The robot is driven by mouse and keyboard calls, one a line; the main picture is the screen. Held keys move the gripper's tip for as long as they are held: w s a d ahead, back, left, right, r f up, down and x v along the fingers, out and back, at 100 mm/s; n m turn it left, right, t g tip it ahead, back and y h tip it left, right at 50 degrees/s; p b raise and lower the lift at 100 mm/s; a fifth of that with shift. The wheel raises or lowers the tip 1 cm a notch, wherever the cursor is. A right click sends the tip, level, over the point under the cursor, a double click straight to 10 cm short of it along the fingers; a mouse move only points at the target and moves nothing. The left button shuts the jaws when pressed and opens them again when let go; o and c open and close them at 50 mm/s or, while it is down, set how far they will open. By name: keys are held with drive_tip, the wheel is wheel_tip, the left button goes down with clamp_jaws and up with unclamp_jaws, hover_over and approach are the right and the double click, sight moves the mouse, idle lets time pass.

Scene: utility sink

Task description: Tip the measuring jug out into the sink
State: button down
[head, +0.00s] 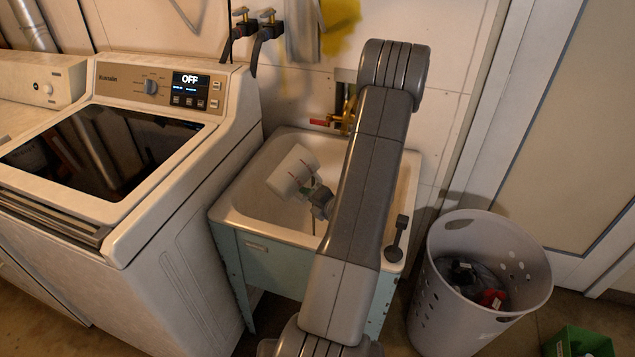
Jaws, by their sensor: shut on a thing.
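The measuring jug (291,171) is white with red marks. It is tilted well over, above or within the sink basin; its exact height is hard to tell. My gripper (308,189) is shut on the jug at its lower right side. The sink (241,212) is a pale basin on a blue-green cabinet. My arm crosses in front of the sink and hides its right part and much of the tap. The inside of the jug and any liquid cannot be made out.
A washing machine (185,206) stands close on the left of the sink. A grey perforated basket (455,314) with items inside stands at the right. A dark long-handled object (397,241) lies on the sink's right rim. A green box (577,343) is at the lower right.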

drive_tip(key=shift+w+d+f+m+g+p, duration=0.15)
drive_tip(key=shift+f+m+g+p, duration=0.15)
drive_tip(key=shift+m+p, duration=0.85)
idle(0.8)
drive_tip(key=shift+s+a+f+m+g+y+p, duration=0.2)
drive_tip(key=shift+a+f+m+g+y+p, duration=0.15)
drive_tip(key=shift+p, duration=0.8)
drive_tip(key=shift+s+r+m+y+p, duration=0.1)
drive_tip(key=shift+r+m+y+p, duration=0.25)
drive_tip(key=shift+p, duration=0.6)
